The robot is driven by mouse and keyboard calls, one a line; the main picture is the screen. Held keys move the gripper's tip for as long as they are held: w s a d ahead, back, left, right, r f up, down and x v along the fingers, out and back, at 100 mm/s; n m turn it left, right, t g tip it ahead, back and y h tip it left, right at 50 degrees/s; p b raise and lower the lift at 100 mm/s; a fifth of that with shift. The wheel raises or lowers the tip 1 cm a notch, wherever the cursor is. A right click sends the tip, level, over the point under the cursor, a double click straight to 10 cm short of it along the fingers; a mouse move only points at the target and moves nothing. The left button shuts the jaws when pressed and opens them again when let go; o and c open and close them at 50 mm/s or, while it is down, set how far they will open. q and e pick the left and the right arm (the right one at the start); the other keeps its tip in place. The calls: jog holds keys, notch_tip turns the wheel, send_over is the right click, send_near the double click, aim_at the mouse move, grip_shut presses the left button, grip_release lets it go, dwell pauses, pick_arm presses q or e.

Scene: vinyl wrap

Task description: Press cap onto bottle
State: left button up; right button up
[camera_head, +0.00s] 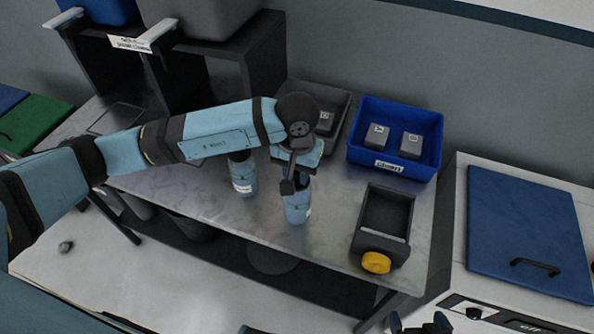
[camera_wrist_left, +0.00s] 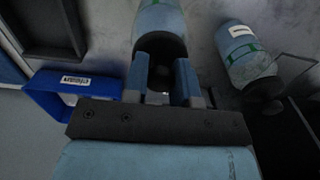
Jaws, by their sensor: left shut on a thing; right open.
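A light-blue bottle (camera_head: 297,208) with a green band stands near the front edge of the metal table. My left gripper (camera_head: 289,186) is right above it, pointing down. In the left wrist view, the gripper (camera_wrist_left: 161,72) is shut on the black cap (camera_wrist_left: 160,46) at the top of this bottle (camera_wrist_left: 160,17). Whether the cap is fully seated cannot be told. A second similar bottle (camera_head: 243,177) stands to the left; it also shows with a dark top in the left wrist view (camera_wrist_left: 246,52). My right gripper (camera_head: 420,324) is open at the bottom edge, partly cut off.
A blue bin (camera_head: 435,163) labelled "clean" holds two grey boxes at the back right. A grey bin (camera_head: 343,104) is beside it, partly behind my arm. A dark tray (camera_head: 385,218) with a yellow round part (camera_head: 376,262) lies front right. Dark shelves stand back left.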

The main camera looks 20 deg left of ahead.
pick_arm(q)
jog(key=o, duration=1.5)
jog(key=shift+c, duration=0.2)
jog(key=shift+r+p, duration=0.8)
jog(key=shift+r, duration=2.7)
grip_shut()
jog(key=shift+f, duration=0.1)
